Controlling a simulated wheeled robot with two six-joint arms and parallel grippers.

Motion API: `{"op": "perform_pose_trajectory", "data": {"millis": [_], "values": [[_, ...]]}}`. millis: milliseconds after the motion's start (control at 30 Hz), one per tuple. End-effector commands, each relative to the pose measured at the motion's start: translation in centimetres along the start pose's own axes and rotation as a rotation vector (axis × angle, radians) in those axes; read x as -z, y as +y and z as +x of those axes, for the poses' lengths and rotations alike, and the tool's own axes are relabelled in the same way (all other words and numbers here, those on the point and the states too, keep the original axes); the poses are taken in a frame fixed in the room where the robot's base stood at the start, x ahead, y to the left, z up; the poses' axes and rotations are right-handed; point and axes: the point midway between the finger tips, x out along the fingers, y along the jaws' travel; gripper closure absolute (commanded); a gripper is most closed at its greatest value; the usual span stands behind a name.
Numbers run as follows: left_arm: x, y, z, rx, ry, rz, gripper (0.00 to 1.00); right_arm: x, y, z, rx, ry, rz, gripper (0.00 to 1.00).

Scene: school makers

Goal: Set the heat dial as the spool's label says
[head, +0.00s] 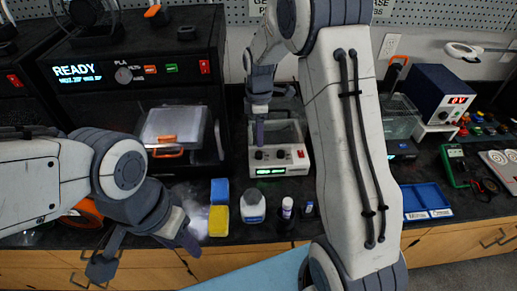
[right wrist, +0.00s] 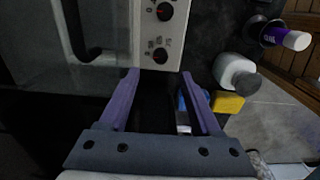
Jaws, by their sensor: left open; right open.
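A white bench unit (head: 291,166) with a clear lid, dark dials, a red switch and a green display stands in the middle of the bench. Its lower dial (right wrist: 160,56) shows just ahead of my right gripper's fingertips, apparently not touched; another dial (right wrist: 165,11) is beyond it. I cannot tell which is the heat dial, and their markings are too small to read. My left gripper (head: 143,257) is open and empty at the bench's front edge. No spool label is readable.
A black printer (head: 190,45) showing READY stands at left. Along the front are blue (head: 219,191) and yellow (head: 218,220) blocks, a white jar (head: 253,207) and a purple-labelled bottle (head: 286,211). A blue tray (head: 424,197) lies right. My right arm hides the bench's middle right.

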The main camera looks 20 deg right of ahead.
Motion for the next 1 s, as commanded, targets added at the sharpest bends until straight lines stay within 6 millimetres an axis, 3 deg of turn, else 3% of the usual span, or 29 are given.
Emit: {"op": "perform_pose_trajectory", "data": {"millis": [200, 400, 800, 833, 1000], "values": [[0.0, 0.0, -0.5, 0.000, 0.000, 0.000, 0.50, 0.1, -0.2, 4.3, 0.006, -0.001, 0.000, 0.35], [0.0, 0.1, -0.8, 0.000, 0.000, 0.000, 0.50, 0.1, -0.1, 7.0, 0.003, 0.000, 0.001, 0.35], [0.1, 0.1, -0.8, 0.000, 0.000, 0.000, 0.50, 0.1, -0.1, 8.0, 0.000, 0.000, 0.001, 0.35], [0.1, 0.1, -0.8, 0.000, 0.000, 0.000, 0.50, 0.1, -0.1, 8.0, 0.000, 0.000, 0.001, 0.39], [0.1, 0.1, -0.8, 0.000, 0.000, 0.000, 0.50, 0.1, -0.1, 8.0, 0.000, 0.000, 0.001, 1.00]]}}
